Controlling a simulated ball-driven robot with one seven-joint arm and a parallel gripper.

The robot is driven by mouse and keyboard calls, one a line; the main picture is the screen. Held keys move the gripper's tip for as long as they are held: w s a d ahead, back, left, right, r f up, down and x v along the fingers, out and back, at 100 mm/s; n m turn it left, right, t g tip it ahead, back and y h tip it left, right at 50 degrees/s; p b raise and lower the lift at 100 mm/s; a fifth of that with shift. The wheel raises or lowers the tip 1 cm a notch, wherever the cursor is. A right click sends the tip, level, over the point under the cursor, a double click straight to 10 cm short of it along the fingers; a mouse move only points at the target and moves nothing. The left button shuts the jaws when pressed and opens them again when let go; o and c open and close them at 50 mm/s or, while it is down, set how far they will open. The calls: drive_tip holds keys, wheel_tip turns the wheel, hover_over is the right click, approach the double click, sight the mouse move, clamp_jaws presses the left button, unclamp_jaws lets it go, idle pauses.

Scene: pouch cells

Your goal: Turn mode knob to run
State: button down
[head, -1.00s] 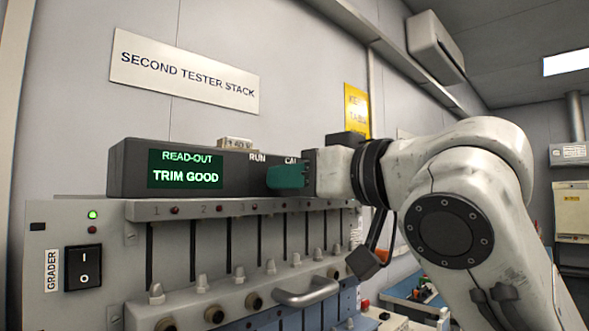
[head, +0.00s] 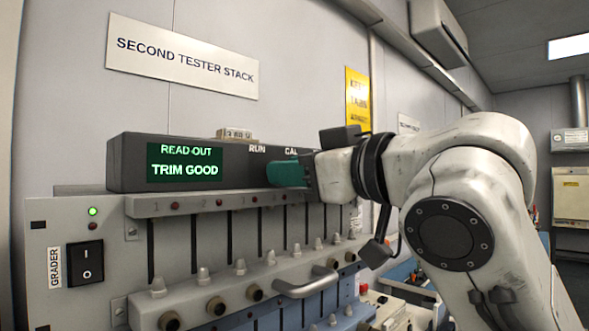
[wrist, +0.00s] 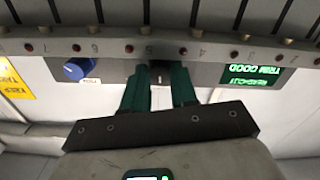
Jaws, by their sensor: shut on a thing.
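The mode knob lies under the RUN and CAL labels on the dark read-out unit (head: 222,165). In the head view my green fingers hide it. My gripper (head: 274,174) reaches in from the right and is shut on the knob. In the wrist view, which is upside down, a dark knob (wrist: 160,76) with a small pale mark shows between the fingertips of my gripper (wrist: 161,72). Which label its mark points to I cannot tell. The green screen (head: 184,163) reads "READ-OUT TRIM GOOD".
A blue knob (wrist: 78,69) sits on the same unit, left of my fingers in the wrist view. Below the unit is a slotted rack with several pegs and a metal handle (head: 307,283). A GRADER switch (head: 85,263) is at the left.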

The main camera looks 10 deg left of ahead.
drive_tip(key=c, duration=1.2)
unclamp_jaws()
drive_tip(key=shift+o, duration=0.2)
drive_tip(key=shift+d, duration=0.15)
drive_tip(key=v, duration=1)
drive_tip(key=shift+s+d, duration=0.25)
drive_tip(key=shift+s, duration=0.05)
drive_tip(key=shift+o, duration=0.3)
